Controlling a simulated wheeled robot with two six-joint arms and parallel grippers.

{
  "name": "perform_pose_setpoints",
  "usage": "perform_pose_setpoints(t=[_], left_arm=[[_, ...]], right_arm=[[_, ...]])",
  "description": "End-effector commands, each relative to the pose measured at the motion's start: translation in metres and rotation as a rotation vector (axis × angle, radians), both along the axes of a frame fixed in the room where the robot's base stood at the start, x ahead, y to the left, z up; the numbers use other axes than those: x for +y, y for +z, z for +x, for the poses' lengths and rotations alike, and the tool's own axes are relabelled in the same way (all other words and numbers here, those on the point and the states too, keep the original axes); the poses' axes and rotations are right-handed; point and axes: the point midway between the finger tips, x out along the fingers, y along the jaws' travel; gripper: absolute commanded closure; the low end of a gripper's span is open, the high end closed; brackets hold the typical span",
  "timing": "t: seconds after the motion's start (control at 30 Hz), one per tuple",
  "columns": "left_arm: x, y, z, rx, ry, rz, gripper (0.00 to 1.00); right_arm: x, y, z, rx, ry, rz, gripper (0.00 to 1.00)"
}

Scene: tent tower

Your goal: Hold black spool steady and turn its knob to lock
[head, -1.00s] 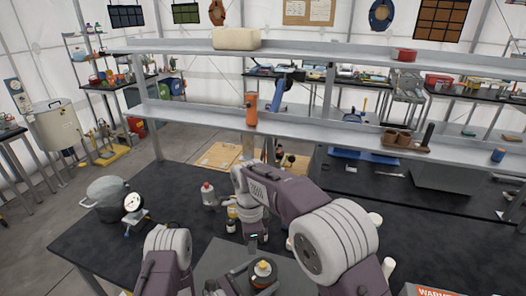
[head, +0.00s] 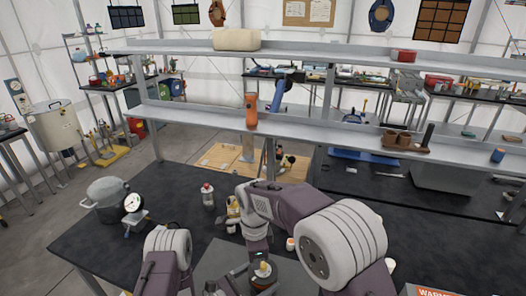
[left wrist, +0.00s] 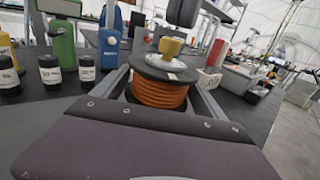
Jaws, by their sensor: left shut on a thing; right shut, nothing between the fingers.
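The black spool (left wrist: 163,68) has dark flanges, an orange winding and a yellow knob (left wrist: 172,47) on top. It stands upright in the left wrist view, between the two grey fingers of my left gripper (left wrist: 158,95), which is shut on it. In the head view the knob (head: 262,269) shows at the bottom centre, and the spool is partly hidden by my arms. My right gripper (head: 259,255) is shut and empty, just above the knob. Its dark tip (left wrist: 183,12) also hangs over the knob in the left wrist view; I cannot tell whether they touch.
Small dark bottles (left wrist: 48,69) and a green object (left wrist: 62,42) stand left of the spool. A pot (head: 105,194) and a dial gauge (head: 133,204) are at the table's left. A white bottle with a red cap (head: 207,194) stands behind the spool. A shelf (head: 200,117) spans the back.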

Motion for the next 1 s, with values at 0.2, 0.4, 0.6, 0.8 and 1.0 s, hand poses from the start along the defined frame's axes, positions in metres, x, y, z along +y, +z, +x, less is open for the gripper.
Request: perform_pose_setpoints(t=[0.2, 0.4, 0.6, 0.8, 1.0], left_arm=[[0.000, 0.000, 0.000, 0.000, 0.000, 0.001, 0.91], [0.000, 0.000, 0.000, -0.001, 0.001, 0.001, 0.91], [0.000, 0.000, 0.000, -0.001, 0.000, 0.001, 0.91], [0.000, 0.000, 0.000, -0.001, 0.000, 0.001, 0.91], [0.000, 0.000, 0.000, -0.001, 0.001, 0.001, 0.91]], right_arm=[[0.000, -0.020, 0.000, 0.000, 0.000, 0.000, 1.00], [0.000, -0.023, 0.000, -0.001, 0.000, 0.000, 1.00], [0.000, -0.023, 0.000, -0.001, 0.000, 0.000, 1.00], [-0.001, -0.023, 0.001, -0.001, 0.000, 0.000, 1.00], [-0.002, -0.023, 0.002, -0.001, 0.000, -0.001, 1.00]])
